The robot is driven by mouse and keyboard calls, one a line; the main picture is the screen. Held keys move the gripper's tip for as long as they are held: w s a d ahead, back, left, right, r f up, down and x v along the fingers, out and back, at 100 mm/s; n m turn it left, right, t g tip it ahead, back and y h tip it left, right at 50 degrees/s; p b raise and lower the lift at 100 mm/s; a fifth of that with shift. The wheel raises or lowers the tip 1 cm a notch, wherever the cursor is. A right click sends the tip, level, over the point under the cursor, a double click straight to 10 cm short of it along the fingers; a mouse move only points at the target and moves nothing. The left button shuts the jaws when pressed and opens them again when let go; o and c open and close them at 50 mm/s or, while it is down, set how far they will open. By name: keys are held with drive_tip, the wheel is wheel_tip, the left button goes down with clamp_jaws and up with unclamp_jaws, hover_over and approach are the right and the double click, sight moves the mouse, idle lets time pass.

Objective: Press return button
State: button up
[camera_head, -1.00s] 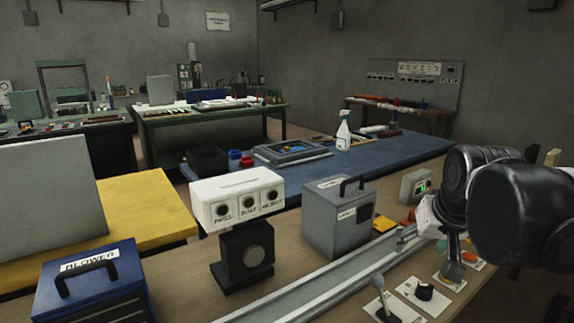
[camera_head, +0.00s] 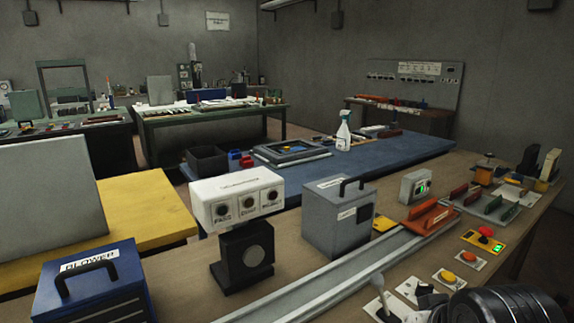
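Several small plates with controls lie along the near right of the bench. One has a yellow button (camera_head: 447,276) and one behind it an orange-red button (camera_head: 469,256). A red mushroom button (camera_head: 486,232) sits on a yellow panel with a green light. I cannot read which one is the return button. No contact with a button is visible.
A metal rail (camera_head: 335,274) runs along the bench to an orange carriage (camera_head: 428,217). A lever (camera_head: 378,290) stands near the gripper. A grey box (camera_head: 338,222), a white three-indicator unit (camera_head: 238,196) and a blue blower box (camera_head: 97,285) stand on the left.

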clamp_jaws()
idle(1.3)
